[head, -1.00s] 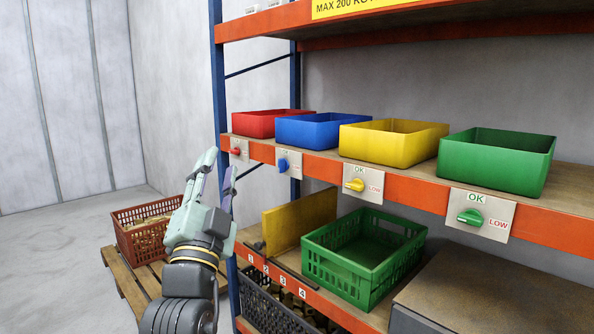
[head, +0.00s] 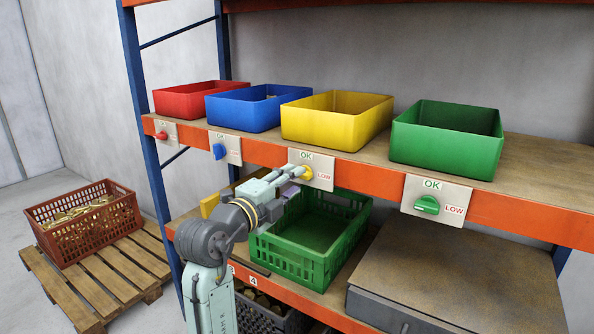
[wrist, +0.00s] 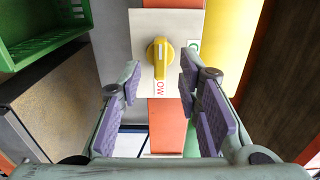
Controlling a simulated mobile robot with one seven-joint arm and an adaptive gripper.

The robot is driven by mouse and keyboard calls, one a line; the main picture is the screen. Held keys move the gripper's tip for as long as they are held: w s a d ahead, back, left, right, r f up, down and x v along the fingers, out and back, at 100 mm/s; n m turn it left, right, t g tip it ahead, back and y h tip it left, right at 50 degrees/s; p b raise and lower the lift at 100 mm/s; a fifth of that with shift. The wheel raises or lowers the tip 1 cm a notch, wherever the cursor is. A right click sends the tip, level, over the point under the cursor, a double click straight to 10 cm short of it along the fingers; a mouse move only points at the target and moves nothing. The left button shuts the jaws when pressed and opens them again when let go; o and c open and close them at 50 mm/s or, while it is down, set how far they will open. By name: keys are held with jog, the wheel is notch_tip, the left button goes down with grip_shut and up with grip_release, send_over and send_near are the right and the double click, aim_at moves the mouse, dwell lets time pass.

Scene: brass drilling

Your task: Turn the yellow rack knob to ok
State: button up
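The yellow knob (head: 307,173) sits on a pale plate (head: 325,182) on the orange shelf beam, below the yellow bin. OK is printed above it and LOW to its right. My gripper (head: 299,181) is at this plate and partly hides the knob. In the wrist view the yellow knob (wrist: 159,58) lies lengthwise in line with LOW, with OK off to the right side. My open gripper (wrist: 160,72) has one finger on each side of the knob's line, with clear gaps. The fingers do not grip it.
Green (head: 427,205), blue (head: 219,151) and red (head: 161,135) knobs sit on similar plates along the beam. The yellow bin (head: 325,127) stands above. A green crate (head: 275,254) is close below my gripper.

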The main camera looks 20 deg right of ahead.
jog(key=x, duration=0.3)
jog(key=shift+w+d+p, duration=0.15)
jog(key=shift+w+p, duration=0.05)
jog(key=shift+p, duration=0.2)
jog(key=shift+c, duration=0.6)
grip_shut()
